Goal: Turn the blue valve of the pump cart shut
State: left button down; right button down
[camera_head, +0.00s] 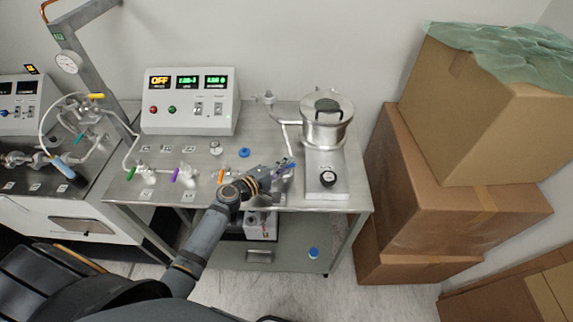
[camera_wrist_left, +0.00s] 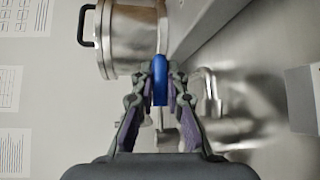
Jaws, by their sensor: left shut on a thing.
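The blue valve handle (camera_head: 291,166) is on the pump cart's steel top (camera_head: 262,133), left of the steel pot. My left gripper (camera_head: 281,171) reaches it from the front left and covers most of the valve in the head view. In the left wrist view, the blue handle (camera_wrist_left: 159,88) stands edge-on between the two fingertips of my left gripper (camera_wrist_left: 160,75), which is shut on it. The valve body behind it is partly hidden by the fingers. My right gripper is in neither view.
The lidded steel pot (camera_head: 327,128) stands close right of the valve. Green (camera_head: 146,149), purple (camera_head: 175,175) and orange (camera_head: 221,176) valve handles line the cart to the left. A control box (camera_head: 189,101) sits behind. Cardboard boxes (camera_head: 440,190) are stacked at the right.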

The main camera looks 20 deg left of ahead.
pick_arm(q)
jog(key=shift+f+b, duration=0.15)
jog(key=shift+b, duration=0.15)
jog(key=m+g+h+b, duration=0.1)
jog(key=b, duration=0.1)
jog(key=s+m+g+h+b, duration=0.1)
jog(key=b, duration=0.1)
jog(key=shift+f+h, duration=0.2)
jog(key=shift+h, duration=0.2)
jog(key=shift+s+r+m+g+h+b, duration=0.15)
jog(key=shift+m+g+h+b, duration=0.15)
jog(key=shift+m+b, duration=0.2)
jog(key=shift+r, duration=0.1)
jog(key=shift+d+r, duration=0.1)
jog(key=c, duration=1.3)
grip_release()
jog(key=shift+s, duration=0.1)
jog(key=shift+c, duration=0.2)
